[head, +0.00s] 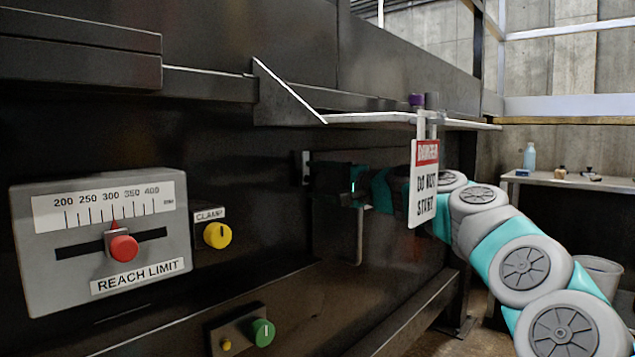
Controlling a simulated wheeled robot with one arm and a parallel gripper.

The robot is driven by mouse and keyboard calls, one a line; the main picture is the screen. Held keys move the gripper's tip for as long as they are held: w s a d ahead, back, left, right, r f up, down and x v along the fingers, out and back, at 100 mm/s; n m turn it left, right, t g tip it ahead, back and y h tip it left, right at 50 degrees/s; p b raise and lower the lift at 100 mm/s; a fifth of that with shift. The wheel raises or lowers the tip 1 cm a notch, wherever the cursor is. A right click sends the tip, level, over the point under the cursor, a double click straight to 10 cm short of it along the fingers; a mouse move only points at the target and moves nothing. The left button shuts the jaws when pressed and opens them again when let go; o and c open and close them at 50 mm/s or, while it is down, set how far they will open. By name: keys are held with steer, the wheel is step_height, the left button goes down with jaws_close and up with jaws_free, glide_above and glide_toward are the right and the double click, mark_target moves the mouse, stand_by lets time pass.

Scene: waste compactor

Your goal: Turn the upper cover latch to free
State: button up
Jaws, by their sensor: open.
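A small upright metal plate with a dark part (302,167) sits on the black machine wall, left of my gripper; it may be the upper cover latch. Its turned position cannot be told. My gripper (318,181) is at the end of the teal and grey arm, close to the wall and just right of this plate. It is dark against the dark wall, with a small green light on it. Its jaws are open; the fingers are hard to make out, and whether they touch the plate cannot be told.
A hanging "DANGER DO NOT START" sign (424,183) covers part of my arm. A metal ledge (390,118) juts out above. At left are a reach limit box (100,240), a yellow clamp knob (217,235) and a green knob (262,332). A bench (570,182) stands at right.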

mark_target(321, 180)
steer(key=shift+d, duration=0.1)
steer(key=v, duration=0.6)
steer(key=shift+s+d+r, duration=0.1)
steer(key=shift+d, duration=0.05)
steer(key=shift+s+d, duration=0.45)
